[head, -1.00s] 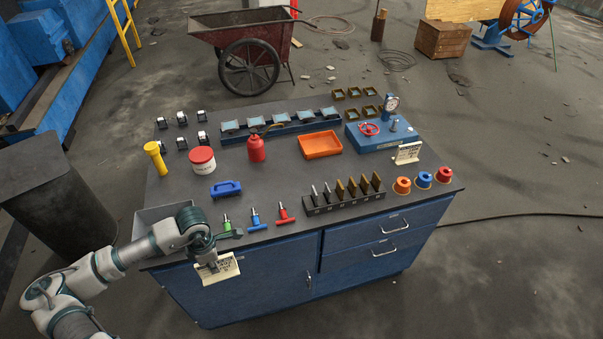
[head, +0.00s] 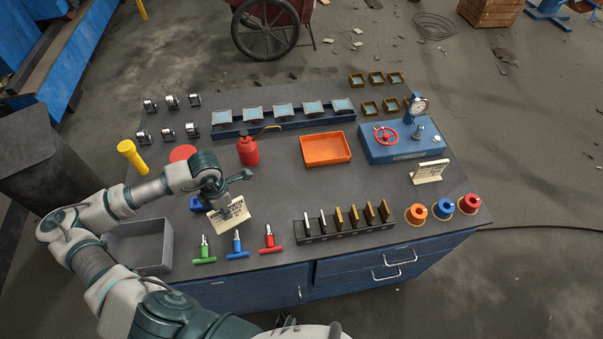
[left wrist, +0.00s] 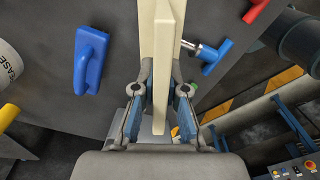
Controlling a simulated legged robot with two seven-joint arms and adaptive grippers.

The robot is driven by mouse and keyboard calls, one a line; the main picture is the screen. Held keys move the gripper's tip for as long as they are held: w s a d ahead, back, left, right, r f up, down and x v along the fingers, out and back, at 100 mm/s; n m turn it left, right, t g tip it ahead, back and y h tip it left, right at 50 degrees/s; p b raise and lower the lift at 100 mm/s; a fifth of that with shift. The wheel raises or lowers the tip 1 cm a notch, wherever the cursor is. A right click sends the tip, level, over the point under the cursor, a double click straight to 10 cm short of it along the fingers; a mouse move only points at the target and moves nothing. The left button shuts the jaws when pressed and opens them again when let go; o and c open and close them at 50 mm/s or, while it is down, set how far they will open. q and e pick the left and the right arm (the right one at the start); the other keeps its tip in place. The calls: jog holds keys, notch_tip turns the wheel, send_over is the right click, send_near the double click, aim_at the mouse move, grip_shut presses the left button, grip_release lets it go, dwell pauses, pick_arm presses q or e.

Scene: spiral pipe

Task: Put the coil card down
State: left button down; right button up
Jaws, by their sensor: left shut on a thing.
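The coil card, a cream card with dark writing (head: 238,217), is held by my left gripper (head: 226,208) over the left middle of the bench. It is behind the T-handled tools and in front of the red oil can. In the left wrist view the card (left wrist: 160,65) shows edge-on between the fingers of my left gripper (left wrist: 160,90), which are shut on it. The card looks tilted in the head view. I cannot tell whether its lower edge touches the bench top (head: 280,190). My right gripper is not in view.
A blue handled block (head: 195,204) is partly hidden beside the card; it also shows in the left wrist view (left wrist: 90,62). A slotted rack (head: 345,232) is right. Another card (head: 428,172) stands far right.

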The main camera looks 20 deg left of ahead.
pick_arm(q)
jog(key=shift+w+d+r+p, duration=0.3)
jog(key=shift+w+d+p, duration=0.1)
jog(key=shift+w+d, duration=0.4)
jog(key=shift+w+d+f+p, duration=0.45)
jog(key=shift+w+d+f, duration=0.45)
jog(key=shift+w, duration=1.1)
jog(key=shift+w+d+f+p, duration=0.45)
jog(key=shift+w+d+f, duration=0.4)
jog(key=shift+w, duration=1.15)
jog(key=shift+w+d+f+p, duration=0.45)
jog(key=shift+w+d+f, duration=0.45)
jog(key=shift+w, duration=1.1)
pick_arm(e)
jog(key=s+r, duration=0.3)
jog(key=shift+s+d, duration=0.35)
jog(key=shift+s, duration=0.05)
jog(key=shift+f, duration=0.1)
pick_arm(q)
jog(key=c, duration=1.2)
grip_release()
jog(key=shift+s, duration=0.1)
jog(key=shift+r, duration=0.1)
notch_tip(320, 180, up, 12)
jog(key=b, duration=0.1)
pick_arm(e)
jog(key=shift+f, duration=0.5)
